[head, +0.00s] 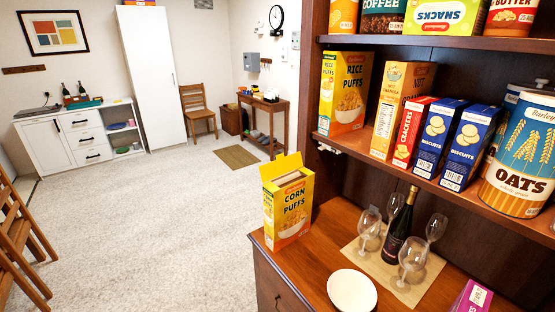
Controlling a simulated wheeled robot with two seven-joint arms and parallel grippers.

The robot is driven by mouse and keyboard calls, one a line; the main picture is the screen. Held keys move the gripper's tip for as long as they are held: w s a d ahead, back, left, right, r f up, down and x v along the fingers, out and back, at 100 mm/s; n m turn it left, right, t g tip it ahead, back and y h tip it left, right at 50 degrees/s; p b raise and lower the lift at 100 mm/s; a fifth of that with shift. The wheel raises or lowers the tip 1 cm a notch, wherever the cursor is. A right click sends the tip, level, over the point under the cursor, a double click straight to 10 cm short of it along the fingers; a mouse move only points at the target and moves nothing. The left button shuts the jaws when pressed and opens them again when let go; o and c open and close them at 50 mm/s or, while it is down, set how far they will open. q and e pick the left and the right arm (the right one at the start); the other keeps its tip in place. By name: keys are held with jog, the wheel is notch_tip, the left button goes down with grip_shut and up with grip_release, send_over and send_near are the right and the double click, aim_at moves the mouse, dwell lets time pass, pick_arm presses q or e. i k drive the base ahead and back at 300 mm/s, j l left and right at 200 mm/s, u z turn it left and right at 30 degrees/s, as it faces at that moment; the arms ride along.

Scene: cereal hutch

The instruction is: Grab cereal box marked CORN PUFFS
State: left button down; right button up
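The yellow CORN PUFFS box (289,207) stands upright on the left corner of the hutch's wooden counter (323,240). Its top flaps are open, and its front label faces me, turned slightly right. Nothing touches it from above. Neither of my grippers shows in the head view, so I cannot see where they are relative to the box.
A white plate (352,291) lies right of the box. A wine bottle (398,232) and several glasses stand on a placemat (382,272) behind it. A shelf (416,176) above holds a RICE PUFFS box (347,92) and other food. Open floor (160,225) lies left.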

aim_at(288, 199)
jog(key=i+j+z, duration=0.2)
jog(key=z, duration=0.2)
jog(key=i+j+z, duration=0.1)
jog(key=j+z, duration=0.3)
